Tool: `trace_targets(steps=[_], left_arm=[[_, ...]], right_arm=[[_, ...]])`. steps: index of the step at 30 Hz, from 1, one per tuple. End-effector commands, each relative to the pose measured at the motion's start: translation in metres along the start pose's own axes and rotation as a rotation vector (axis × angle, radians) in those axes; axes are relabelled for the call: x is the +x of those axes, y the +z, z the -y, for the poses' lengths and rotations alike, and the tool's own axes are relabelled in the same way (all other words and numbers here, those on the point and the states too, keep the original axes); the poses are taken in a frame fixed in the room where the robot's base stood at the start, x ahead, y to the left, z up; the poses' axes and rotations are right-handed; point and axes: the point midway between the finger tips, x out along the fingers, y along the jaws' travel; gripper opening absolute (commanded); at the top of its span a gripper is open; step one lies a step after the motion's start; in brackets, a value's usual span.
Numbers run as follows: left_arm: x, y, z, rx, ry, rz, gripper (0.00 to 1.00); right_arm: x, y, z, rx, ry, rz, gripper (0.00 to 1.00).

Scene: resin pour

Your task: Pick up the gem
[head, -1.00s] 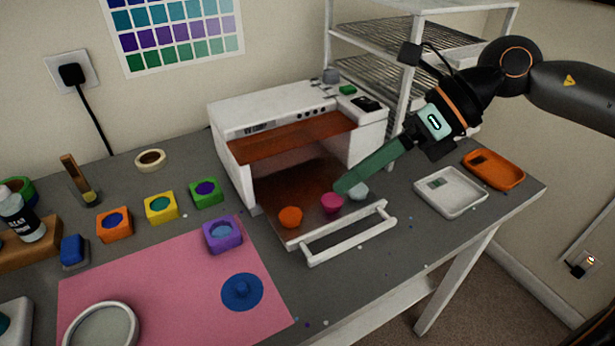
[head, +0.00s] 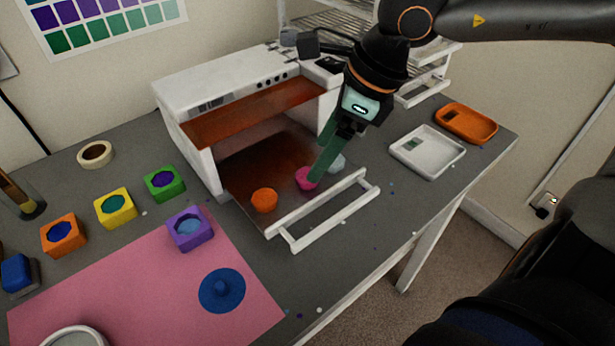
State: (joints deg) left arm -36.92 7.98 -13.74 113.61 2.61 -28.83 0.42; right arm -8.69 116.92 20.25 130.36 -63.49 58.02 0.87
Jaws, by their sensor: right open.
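Three small rounded pieces that look like gems lie on the floor of the open UV curing box: an orange one (head: 264,200), a magenta one (head: 304,179) and a pale blue-white one (head: 337,163). I cannot tell which one is the task's gem. My right gripper (head: 322,170) comes down from above with its green fingers pointing at the box's opening. It is open, and its fingertips are by the magenta and pale pieces, partly covering both. Whether they touch is unclear. My left gripper is not in view.
A white tray (head: 428,150) and an orange tray (head: 467,122) lie to the right. Colored molds and a pink mat (head: 150,280) lie to the left.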

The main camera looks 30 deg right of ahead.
Motion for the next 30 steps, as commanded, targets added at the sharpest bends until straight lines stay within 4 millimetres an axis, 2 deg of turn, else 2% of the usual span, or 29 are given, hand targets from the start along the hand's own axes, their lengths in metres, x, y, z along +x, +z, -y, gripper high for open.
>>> trace_targets(steps=[9, 13, 20, 30], left_arm=[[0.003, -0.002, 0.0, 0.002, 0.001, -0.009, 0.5], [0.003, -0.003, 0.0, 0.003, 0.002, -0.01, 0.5], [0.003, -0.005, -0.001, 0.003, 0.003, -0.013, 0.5], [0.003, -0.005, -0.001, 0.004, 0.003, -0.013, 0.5]], right_arm=[[0.04, -0.002, -0.002, 0.0, 0.003, -0.004, 0.82], [0.048, -0.001, -0.002, -0.001, 0.002, -0.001, 0.82], [0.048, -0.001, -0.002, 0.0, 0.001, 0.002, 0.82], [0.048, -0.001, -0.002, 0.0, 0.002, 0.001, 0.46]])
